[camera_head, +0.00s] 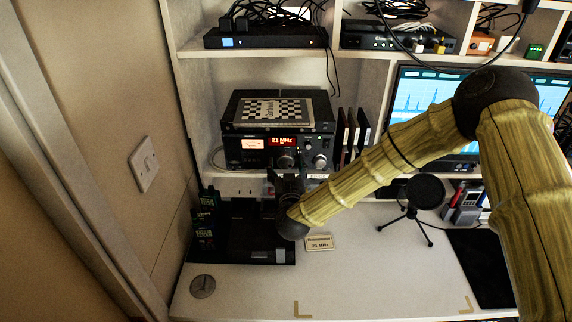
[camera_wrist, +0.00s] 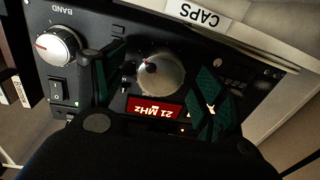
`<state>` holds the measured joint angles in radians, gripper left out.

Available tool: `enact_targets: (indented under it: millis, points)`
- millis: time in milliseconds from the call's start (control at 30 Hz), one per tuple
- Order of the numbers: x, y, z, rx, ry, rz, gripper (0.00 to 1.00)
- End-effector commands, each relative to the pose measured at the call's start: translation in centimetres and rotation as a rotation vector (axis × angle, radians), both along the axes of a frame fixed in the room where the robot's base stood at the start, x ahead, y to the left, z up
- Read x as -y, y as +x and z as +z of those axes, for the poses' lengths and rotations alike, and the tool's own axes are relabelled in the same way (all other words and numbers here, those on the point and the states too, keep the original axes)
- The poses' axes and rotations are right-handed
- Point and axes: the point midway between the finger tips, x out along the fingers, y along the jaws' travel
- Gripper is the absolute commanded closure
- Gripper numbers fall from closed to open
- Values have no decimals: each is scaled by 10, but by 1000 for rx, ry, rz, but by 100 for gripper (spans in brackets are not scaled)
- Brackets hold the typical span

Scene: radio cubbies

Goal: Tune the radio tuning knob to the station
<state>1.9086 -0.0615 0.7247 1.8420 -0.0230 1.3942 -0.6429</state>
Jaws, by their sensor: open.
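The black radio (camera_head: 247,159) stands in a cubby, with a lit red display (camera_head: 283,141) reading 21 MHz. The display also shows, upside down, in the wrist view (camera_wrist: 156,107). The large silver tuning knob (camera_wrist: 161,76) has a small red mark near its upper left in the wrist view. It also shows in the head view (camera_head: 285,161). My gripper (camera_wrist: 157,88) is open in front of the radio face, one dark green finger on each side of the tuning knob. I cannot tell whether the fingers touch it. A card (camera_head: 319,242) on the desk reads 21 MHz.
The band knob (camera_wrist: 57,46) and a rocker switch (camera_wrist: 63,92) sit beside one finger. A checkered book or board (camera_head: 270,111) lies on the radio. A microphone on a tripod (camera_head: 425,191) stands at right. The front desk area is mostly clear.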

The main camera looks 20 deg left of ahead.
Motion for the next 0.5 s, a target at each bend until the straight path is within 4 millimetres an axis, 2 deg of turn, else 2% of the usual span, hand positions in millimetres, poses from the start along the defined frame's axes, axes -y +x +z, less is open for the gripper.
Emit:
enact_targets:
  millis: [400,500]
  points:
    - [-3,7,0,0,0,1,29]
    - [-3,7,0,0,0,1,45]
